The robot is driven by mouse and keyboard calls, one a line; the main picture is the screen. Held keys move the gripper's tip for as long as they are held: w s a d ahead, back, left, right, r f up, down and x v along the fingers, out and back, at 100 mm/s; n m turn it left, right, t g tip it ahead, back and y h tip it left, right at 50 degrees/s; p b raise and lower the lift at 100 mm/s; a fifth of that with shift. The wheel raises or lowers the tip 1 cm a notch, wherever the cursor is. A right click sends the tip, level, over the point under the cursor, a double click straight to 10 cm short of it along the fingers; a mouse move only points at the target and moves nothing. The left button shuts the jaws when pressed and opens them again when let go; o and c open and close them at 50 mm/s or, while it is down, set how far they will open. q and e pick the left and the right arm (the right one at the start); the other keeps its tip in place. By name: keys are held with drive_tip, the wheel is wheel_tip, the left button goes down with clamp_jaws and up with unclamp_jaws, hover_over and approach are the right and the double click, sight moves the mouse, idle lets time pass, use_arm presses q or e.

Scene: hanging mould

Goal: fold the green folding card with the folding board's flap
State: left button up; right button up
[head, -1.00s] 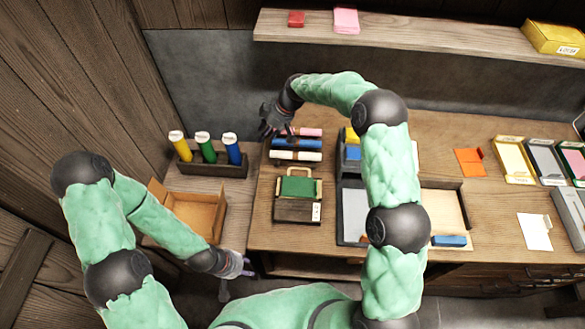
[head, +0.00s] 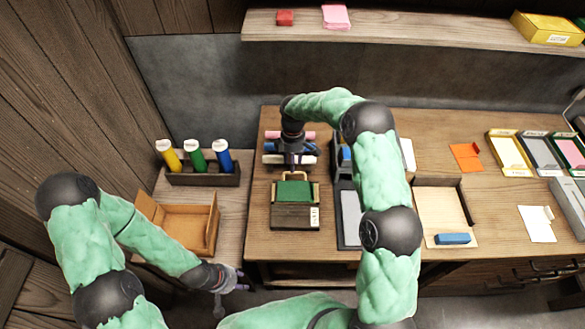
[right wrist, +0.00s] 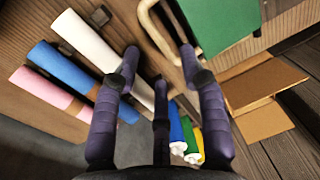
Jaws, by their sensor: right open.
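The folding board (head: 295,217) stands on the wooden table, with the green folding card (head: 294,190) lying on it. A tan loop handle (head: 295,175) rises at the board's far edge. In the right wrist view the green card (right wrist: 222,28) is at the top and the tan handle (right wrist: 160,30) lies just ahead of the fingers. My right gripper (head: 295,162) is above the area just beyond the handle; its fingers (right wrist: 158,50) are open and empty. My left gripper (head: 228,284) hangs empty off the table's front left; its finger opening is too small to tell.
Pink, blue and white rolls (right wrist: 75,72) lie behind the board. A cardboard box (head: 180,222) and a rack of yellow, green and blue tubes (head: 203,178) stand to the left. A grey tray (head: 350,215) and a shallow tray (head: 437,205) lie to the right.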

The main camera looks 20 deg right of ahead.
sight(294, 186)
drive_tip(key=shift+s+f, duration=0.2)
drive_tip(key=shift+f, duration=1.55)
clamp_jaws()
